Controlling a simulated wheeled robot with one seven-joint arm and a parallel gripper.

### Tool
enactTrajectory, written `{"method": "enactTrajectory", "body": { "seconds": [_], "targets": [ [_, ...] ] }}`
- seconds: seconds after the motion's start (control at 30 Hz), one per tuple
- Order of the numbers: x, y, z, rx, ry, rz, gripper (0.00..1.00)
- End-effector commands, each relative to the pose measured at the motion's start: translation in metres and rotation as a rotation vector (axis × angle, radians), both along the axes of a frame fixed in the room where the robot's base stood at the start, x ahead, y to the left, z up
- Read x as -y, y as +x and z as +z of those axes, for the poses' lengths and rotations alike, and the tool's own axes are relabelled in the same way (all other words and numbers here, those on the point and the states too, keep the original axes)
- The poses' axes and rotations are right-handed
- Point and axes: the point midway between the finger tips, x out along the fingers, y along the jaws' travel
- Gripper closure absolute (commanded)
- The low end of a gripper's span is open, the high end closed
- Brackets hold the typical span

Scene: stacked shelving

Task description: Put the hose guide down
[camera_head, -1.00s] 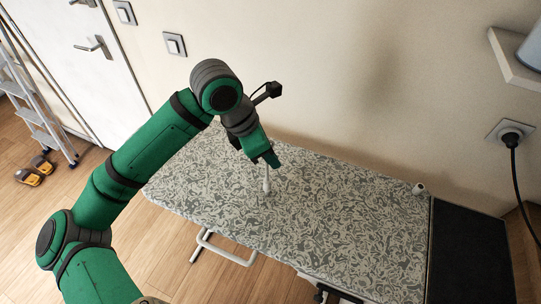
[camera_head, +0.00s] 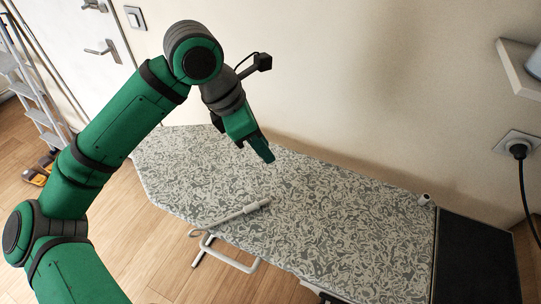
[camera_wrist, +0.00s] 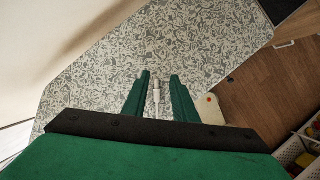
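The hose guide (camera_head: 240,213), a thin pale rod with a bent loop at its left end, lies on the patterned ironing board (camera_head: 340,225). Its loop end reaches the board's front edge. My gripper (camera_head: 267,157) is above the board, behind the rod's right end and apart from it. In the wrist view, the two green fingers of my gripper (camera_wrist: 160,76) stand apart. The pale rod of the hose guide (camera_wrist: 156,92) shows in the gap between them, lower down. Most of the guide is hidden in that view.
A dark panel (camera_head: 474,258) adjoins the board's right end. The wall runs close behind the board. A white basket (camera_wrist: 290,155) stands on the floor. The board's middle is clear.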

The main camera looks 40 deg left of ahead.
Motion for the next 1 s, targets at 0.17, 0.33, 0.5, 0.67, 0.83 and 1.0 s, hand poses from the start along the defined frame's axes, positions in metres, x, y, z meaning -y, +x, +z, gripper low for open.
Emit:
{"method": "enactTrajectory", "body": {
  "seconds": [0.17,0.33,0.5,0.67,0.83,1.0],
  "targets": [
    [-0.005,-0.008,0.023,0.000,0.001,0.000,0.74],
    [-0.007,-0.011,0.032,0.000,-0.001,0.000,0.74],
    [-0.007,-0.012,0.033,0.000,-0.001,0.000,0.74],
    [-0.007,-0.012,0.033,0.000,-0.001,0.000,0.74],
    [-0.007,-0.012,0.033,0.000,-0.001,0.000,0.74],
    [-0.007,-0.012,0.033,0.000,0.000,0.000,0.74]
  ]
}}
